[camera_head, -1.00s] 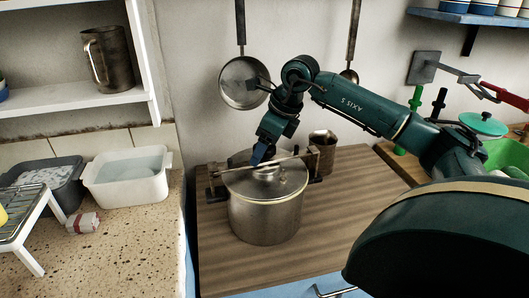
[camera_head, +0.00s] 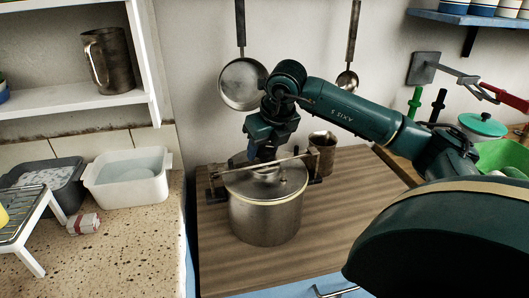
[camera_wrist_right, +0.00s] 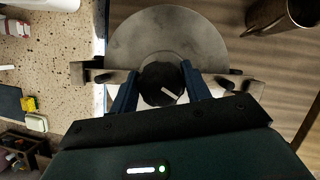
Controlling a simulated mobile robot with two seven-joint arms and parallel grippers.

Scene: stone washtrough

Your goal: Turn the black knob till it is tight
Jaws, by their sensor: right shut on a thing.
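A metal pot (camera_head: 265,217) with a lid stands on the wooden worktop. A clamp bar (camera_head: 222,174) runs across the lid, with a dark end bracket on each side. In the right wrist view, the round black knob (camera_wrist_right: 158,76) sits at the middle of the bar (camera_wrist_right: 112,77), with a pale mark on its top. My right gripper (camera_wrist_right: 162,86) is shut on the knob, one blue finger on each side. In the head view the right gripper (camera_head: 265,158) points down over the lid and mostly hides the knob. My left gripper is not in view.
A metal mug (camera_head: 322,150) stands close behind the pot, to its right. Pans (camera_head: 243,84) hang on the wall behind my arm. A white tub (camera_head: 127,180) is on the left counter. The worktop right of the pot is clear.

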